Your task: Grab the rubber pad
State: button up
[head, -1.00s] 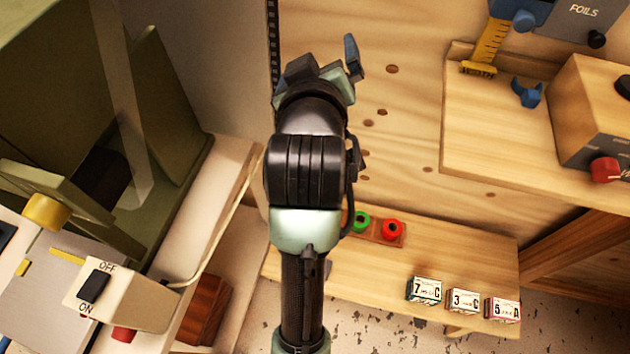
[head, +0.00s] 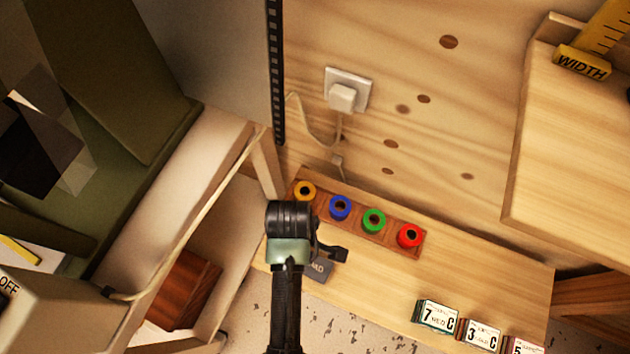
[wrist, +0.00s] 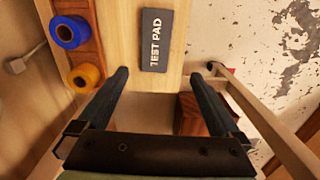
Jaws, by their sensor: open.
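The rubber pad (wrist: 155,40) is a dark grey rectangle marked "TEST PAD", lying flat on the low wooden bench. In the head view only part of the pad (head: 318,268) shows, beside my arm, which covers the rest. My gripper (wrist: 158,76) is open and empty in the wrist view. Its two fingers are spread wide, and the pad lies ahead of them in the picture, between their lines and not between the tips.
A wooden rack (head: 392,243) with yellow, blue, green and red rolls stands behind the pad. Labelled boxes (head: 437,315) sit at the bench's right front. A brown wooden block (head: 183,290) is in the left-hand unit. A shelf (head: 565,150) juts out at upper right.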

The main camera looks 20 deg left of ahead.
jog(key=f+b, duration=0.1)
jog(key=f, duration=0.1)
jog(key=f+b, duration=0.1)
jog(key=f, duration=0.2)
jog(key=f+b, duration=0.1)
jog(key=f, duration=0.1)
jog(key=shift+w+f, duration=0.25)
jog(key=shift+f, duration=0.05)
jog(key=f, duration=0.1)
jog(key=f+b, duration=0.1)
jog(key=f, duration=0.1)
jog(key=f+b, duration=0.1)
jog(key=f, duration=0.1)
jog(key=shift+w+d+f, duration=0.15)
jog(key=shift+d, duration=0.1)
jog(key=c, duration=1.4)
